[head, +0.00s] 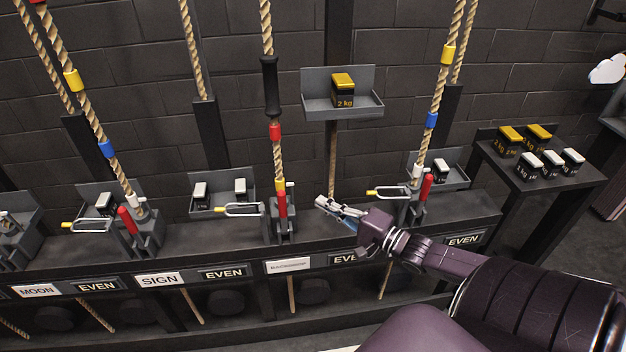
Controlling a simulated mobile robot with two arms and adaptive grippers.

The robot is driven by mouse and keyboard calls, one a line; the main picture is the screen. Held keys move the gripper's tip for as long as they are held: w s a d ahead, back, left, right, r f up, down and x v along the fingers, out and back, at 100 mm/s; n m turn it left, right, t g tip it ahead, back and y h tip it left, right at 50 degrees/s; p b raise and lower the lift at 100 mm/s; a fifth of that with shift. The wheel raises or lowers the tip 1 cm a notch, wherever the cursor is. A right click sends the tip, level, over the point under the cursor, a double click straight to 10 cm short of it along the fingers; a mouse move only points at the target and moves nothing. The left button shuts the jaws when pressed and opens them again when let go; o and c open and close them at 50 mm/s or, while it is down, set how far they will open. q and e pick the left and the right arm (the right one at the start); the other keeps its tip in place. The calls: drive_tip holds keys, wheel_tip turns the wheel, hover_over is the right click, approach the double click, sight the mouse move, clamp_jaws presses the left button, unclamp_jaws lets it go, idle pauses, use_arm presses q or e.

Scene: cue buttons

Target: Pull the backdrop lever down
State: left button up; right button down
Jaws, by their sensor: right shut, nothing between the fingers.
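A red lever (282,206) stands upright in the middle of the rail, above a white label (289,265) whose small text I cannot read for sure. A rope with red and yellow bands rises behind this lever. My right gripper (321,203) is shut and empty, a little to the right of the lever and apart from it in the picture. Another red lever (127,221) stands at the left, near the SIGN label (159,280), and a third red lever (426,187) stands at the right. My left gripper is not in view.
Wire loops with yellow tips stick out beside the levers, one (240,209) left of the middle lever and one (388,192) right of my gripper. A shelf (312,108) with a 2 kg weight hangs above. A side table (560,188) holds several weights.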

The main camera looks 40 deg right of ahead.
sight(283, 214)
drive_tip(key=w+a+p, duration=0.2)
drive_tip(key=w+a, duration=0.3)
drive_tip(key=w, duration=0.1)
drive_tip(key=shift+w+a, duration=0.2)
drive_tip(key=shift+w, duration=0.15)
idle(0.5)
